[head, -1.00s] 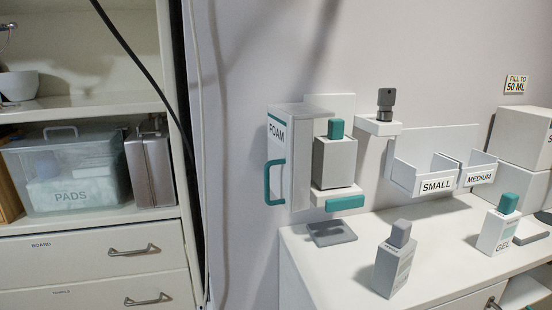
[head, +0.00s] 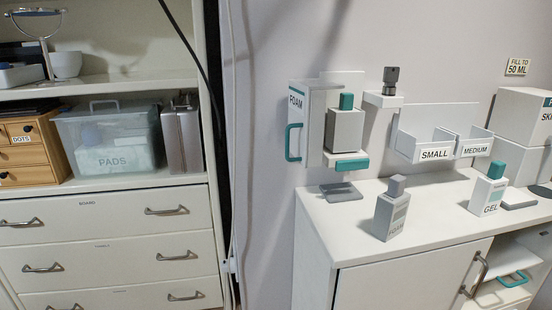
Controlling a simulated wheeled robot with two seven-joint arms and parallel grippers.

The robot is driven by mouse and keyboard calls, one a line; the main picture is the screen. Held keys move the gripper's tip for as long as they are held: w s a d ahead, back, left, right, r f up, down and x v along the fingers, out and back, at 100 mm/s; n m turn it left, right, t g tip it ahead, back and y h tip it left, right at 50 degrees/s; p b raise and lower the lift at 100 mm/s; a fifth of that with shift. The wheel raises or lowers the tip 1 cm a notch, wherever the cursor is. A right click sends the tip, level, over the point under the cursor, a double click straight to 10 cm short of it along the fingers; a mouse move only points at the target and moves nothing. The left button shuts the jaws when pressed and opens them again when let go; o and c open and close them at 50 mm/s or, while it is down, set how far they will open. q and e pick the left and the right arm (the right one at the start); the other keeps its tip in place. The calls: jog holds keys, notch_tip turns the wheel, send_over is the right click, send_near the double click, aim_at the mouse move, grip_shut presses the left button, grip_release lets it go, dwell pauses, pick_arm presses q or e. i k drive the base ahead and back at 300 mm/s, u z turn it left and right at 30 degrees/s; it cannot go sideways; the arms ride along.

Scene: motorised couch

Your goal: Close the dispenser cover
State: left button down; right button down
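The dispenser cover (head: 299,127) is a white panel marked FOAM with a teal handle (head: 293,142) on its left side. It stands swung open to the left of the wall dispenser. Inside the dispenser, a grey bottle with a teal cap (head: 341,130) stands upright above a teal push bar (head: 352,165). A flat grey plate (head: 341,192) lies on the counter below. Neither of my grippers shows in the head view.
A white counter (head: 345,232) below the dispenser holds a grey bottle (head: 391,210) and a GEL bottle (head: 487,190). Wall bins marked SMALL (head: 435,153) and MEDIUM (head: 477,149) hang to the right. A shelf unit with drawers (head: 110,245) and a PADS box (head: 110,142) stands left.

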aim_at(305, 132)
jog(key=z, duration=1.25)
jog(key=i, duration=0.55)
jog(key=u, duration=1.2)
